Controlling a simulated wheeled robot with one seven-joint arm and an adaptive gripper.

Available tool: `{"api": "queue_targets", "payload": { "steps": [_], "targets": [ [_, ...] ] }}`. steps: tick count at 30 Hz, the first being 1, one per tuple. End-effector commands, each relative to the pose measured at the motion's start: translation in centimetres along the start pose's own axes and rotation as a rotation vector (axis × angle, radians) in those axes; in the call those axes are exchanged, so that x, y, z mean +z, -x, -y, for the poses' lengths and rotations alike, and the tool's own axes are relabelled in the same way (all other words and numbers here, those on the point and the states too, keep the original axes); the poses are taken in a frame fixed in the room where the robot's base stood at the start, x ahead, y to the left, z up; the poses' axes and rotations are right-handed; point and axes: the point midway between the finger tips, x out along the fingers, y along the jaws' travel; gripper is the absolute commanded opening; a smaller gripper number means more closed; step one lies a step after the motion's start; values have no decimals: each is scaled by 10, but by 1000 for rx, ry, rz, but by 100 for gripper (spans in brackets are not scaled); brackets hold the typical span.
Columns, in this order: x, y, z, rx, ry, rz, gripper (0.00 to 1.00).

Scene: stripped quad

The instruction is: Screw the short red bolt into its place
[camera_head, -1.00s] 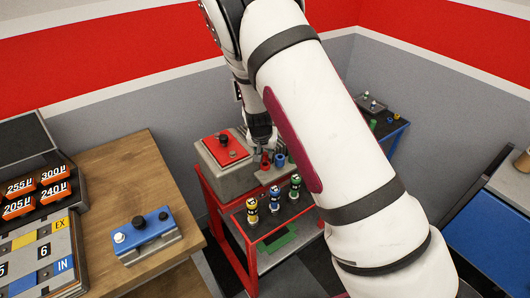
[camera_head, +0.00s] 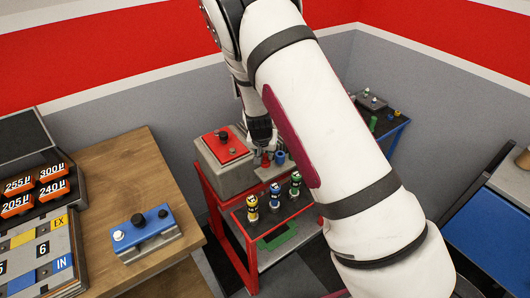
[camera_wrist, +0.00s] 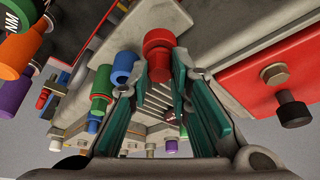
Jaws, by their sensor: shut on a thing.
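My gripper (camera_wrist: 159,72) has its teal-padded fingers at a red cylindrical piece (camera_wrist: 157,42) and is shut on it. The piece has a wide collar and sits among similar coloured pieces; I cannot tell whether it is a socket or the short red bolt. It also shows in the head view (camera_head: 265,161), under my gripper (camera_head: 262,146). A grey block with a red top plate (camera_head: 224,146) stands just left of it, with a dark bolt (camera_head: 222,135) on the plate. That dark bolt also shows in the wrist view (camera_wrist: 292,108).
A blue piece (camera_wrist: 123,67) and a green one (camera_wrist: 100,85) stand close beside the red piece. A wooden bench (camera_head: 98,178) holds a blue-topped block (camera_head: 141,227).

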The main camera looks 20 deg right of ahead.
Motion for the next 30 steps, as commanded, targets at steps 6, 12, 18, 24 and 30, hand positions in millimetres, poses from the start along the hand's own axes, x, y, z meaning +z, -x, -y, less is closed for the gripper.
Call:
{"api": "queue_targets", "payload": {
  "steps": [6,12,18,24,30],
  "targets": [
    [2,-4,0,0,0,-1,21],
    [1,-4,0,0,-1,-1,42],
    [1,-3,0,0,0,-1,42],
    [0,16,1,-2,0,-4,42],
    [1,57,1,-4,2,-4,42]
  ]
}}
